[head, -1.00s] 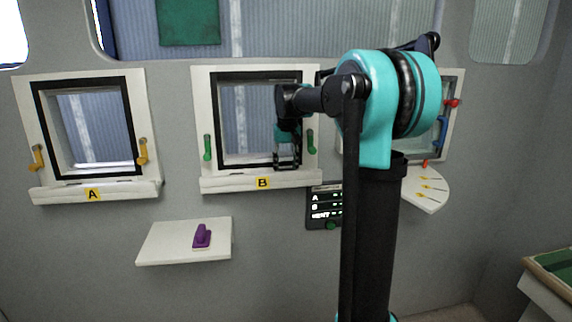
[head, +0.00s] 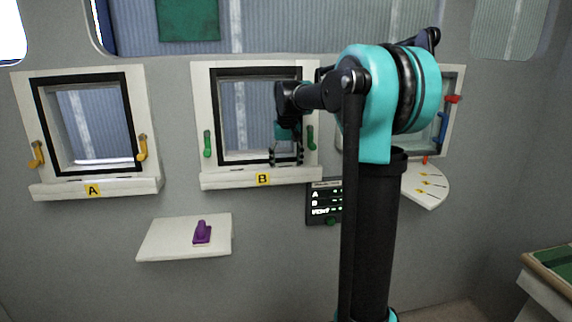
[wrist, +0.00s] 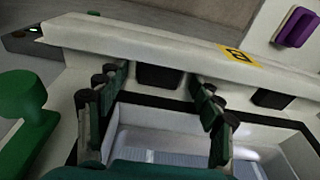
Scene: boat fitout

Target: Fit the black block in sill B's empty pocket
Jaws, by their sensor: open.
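Sill B (head: 222,181) is the white ledge under the middle window, and its yellow B label (head: 262,180) also shows upside down in the wrist view (wrist: 240,55). My gripper (head: 286,160) is at the right part of this sill. In the wrist view my gripper (wrist: 153,80) is open, with a finger on each side of a black block (wrist: 160,76) at the sill. The block appears set into the sill; how deep I cannot tell. A second dark shape (wrist: 272,98) lies along the sill, right of my fingers; block or empty pocket, I cannot tell.
Green handles (head: 208,145) flank window B; one is close on the left in the wrist view (wrist: 25,110). A shelf (head: 160,242) below holds a purple piece (head: 202,232). A dark panel (head: 322,205) hangs below right. Window A (head: 92,125) is at left.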

